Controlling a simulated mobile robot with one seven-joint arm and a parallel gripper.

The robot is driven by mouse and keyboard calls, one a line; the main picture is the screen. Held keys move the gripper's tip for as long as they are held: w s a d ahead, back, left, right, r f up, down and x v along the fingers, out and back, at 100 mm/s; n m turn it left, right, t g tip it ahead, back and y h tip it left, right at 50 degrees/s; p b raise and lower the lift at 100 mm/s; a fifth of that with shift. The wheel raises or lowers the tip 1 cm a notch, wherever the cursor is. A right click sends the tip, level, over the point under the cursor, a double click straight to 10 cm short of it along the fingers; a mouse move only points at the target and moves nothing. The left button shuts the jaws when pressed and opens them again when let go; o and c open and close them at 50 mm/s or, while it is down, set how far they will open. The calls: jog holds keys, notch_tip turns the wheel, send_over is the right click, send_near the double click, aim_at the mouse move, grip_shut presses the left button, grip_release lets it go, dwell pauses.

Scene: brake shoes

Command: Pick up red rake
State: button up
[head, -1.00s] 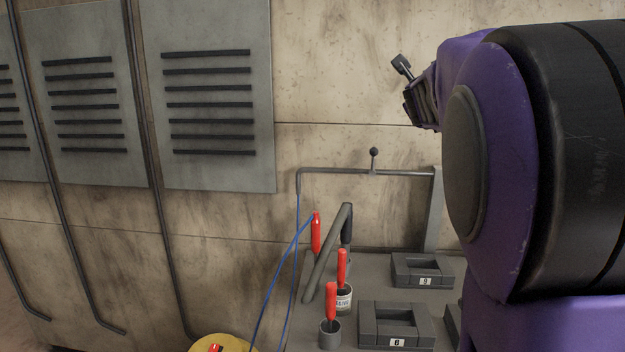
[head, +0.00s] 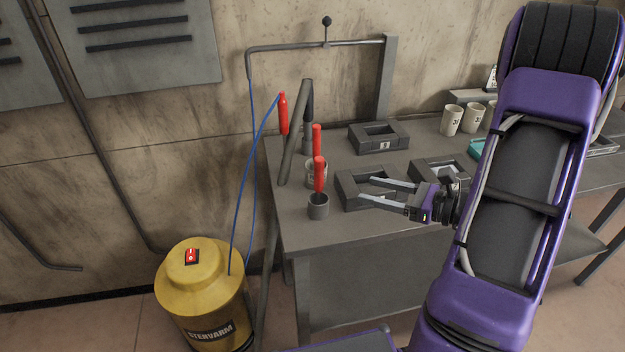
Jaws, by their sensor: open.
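Two red-handled tools stand handle-up on the grey workbench (head: 345,236). The nearer red tool (head: 319,175) stands in a small grey cup (head: 318,208). The farther red tool (head: 317,137) stands just behind it in a labelled can (head: 309,172), partly hidden. Their lower ends are out of sight, so I cannot tell which one is the rake. My gripper (head: 366,189) is open and empty. Its two long fingers point left toward the cup and appear over the near grey block, to the right of the red tools and apart from them.
A red-handled piece (head: 282,113) on a blue hose hangs beside a slanted grey bar (head: 297,135). Grey square blocks (head: 378,137) and pale mugs (head: 451,120) stand on the bench. A yellow canister (head: 205,295) is on the floor at left.

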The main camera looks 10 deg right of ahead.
aim_at(319, 187)
jog(key=w+a+r+t, duration=0.1)
jog(key=w+a+t, duration=0.1)
jog(key=w+a, duration=0.8)
jog(key=shift+a+r+m+y, duration=0.3)
jog(key=shift+a+y, duration=0.1)
jog(key=shift+a, duration=1)
jog(key=shift+w, duration=0.1)
grip_shut()
